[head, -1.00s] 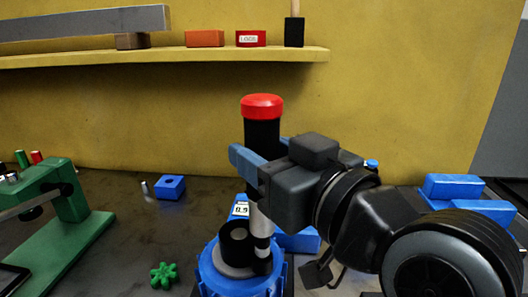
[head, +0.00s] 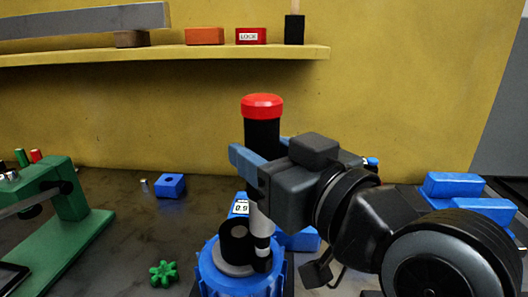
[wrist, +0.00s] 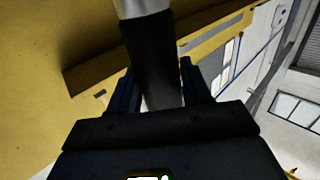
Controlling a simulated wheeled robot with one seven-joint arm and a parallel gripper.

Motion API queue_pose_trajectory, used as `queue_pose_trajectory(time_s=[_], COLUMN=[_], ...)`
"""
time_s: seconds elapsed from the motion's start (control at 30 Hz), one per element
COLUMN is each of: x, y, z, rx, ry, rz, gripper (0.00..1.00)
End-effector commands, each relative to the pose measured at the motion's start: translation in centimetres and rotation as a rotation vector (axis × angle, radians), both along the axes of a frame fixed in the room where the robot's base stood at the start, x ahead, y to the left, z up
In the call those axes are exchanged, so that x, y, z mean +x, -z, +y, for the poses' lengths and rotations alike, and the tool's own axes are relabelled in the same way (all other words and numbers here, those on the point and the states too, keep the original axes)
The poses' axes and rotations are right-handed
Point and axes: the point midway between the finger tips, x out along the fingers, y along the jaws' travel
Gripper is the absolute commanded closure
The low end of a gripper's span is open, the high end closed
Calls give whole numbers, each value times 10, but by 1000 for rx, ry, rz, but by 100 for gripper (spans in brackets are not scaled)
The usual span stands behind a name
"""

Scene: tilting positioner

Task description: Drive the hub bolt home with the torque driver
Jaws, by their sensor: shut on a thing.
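The torque driver (head: 262,135) is an upright black cylinder with a red cap and a pale lower shaft. My gripper (head: 250,165) is shut around its black body, and the fingers also show on both sides of it in the wrist view (wrist: 155,95). The driver's lower end comes down at the blue ribbed positioner (head: 212,275), beside a black hub piece (head: 234,243) on a grey disc. A small display reading about 0.9 (head: 241,207) sits just behind the hub. The hub bolt cannot be made out, and the driver's tip is hard to see.
A green stand (head: 65,215) is at the left. A green star knob (head: 163,273), a blue block with a hole (head: 170,185) and a small metal pin (head: 144,184) lie on the dark bench. Blue blocks (head: 455,187) stand at right. A yellow shelf (head: 200,56) crosses the back wall.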

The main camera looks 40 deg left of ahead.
Motion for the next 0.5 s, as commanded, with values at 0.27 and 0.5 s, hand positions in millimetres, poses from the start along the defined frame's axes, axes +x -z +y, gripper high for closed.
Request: queue_pose_trajectory(time_s=[0.27,0.5], x=[0,0], y=[0,3], z=[0,0], rx=[3,2], ry=[0,0], rz=[-2,-2], gripper=[100,100])
